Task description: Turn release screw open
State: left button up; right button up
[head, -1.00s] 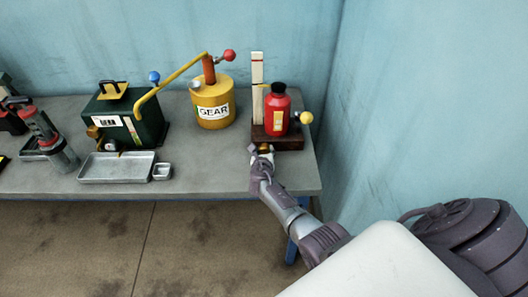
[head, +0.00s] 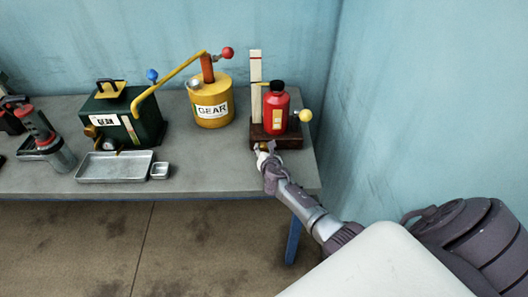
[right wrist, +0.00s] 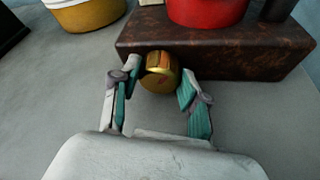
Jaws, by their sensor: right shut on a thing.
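The release screw is a round brass knob (right wrist: 160,73) on the front face of a dark brown base block (right wrist: 225,52). In the head view the block (head: 289,141) carries a red bottle (head: 274,112) with a black cap. My right gripper (head: 264,150) is at the front of the block. The right wrist view shows its two teal-padded fingers (right wrist: 161,85) on either side of the knob, shut on it. In the head view the gripper mostly hides the knob. My left gripper is in neither current view.
A metal tray (head: 115,167) and a small dish (head: 159,171) lie in front. A yellow ball knob (head: 305,116) sticks out right of the bottle. The blue wall is close behind.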

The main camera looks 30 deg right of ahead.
dwell(0.3)
jog(key=o, duration=1.1)
jog(key=shift+o, duration=0.2)
jog(key=shift+s, duration=0.1)
jog(key=v, duration=1.2)
jog(key=shift+d, duration=0.1)
jog(key=shift+f+m, duration=0.1)
jog(key=shift+m, duration=0.2)
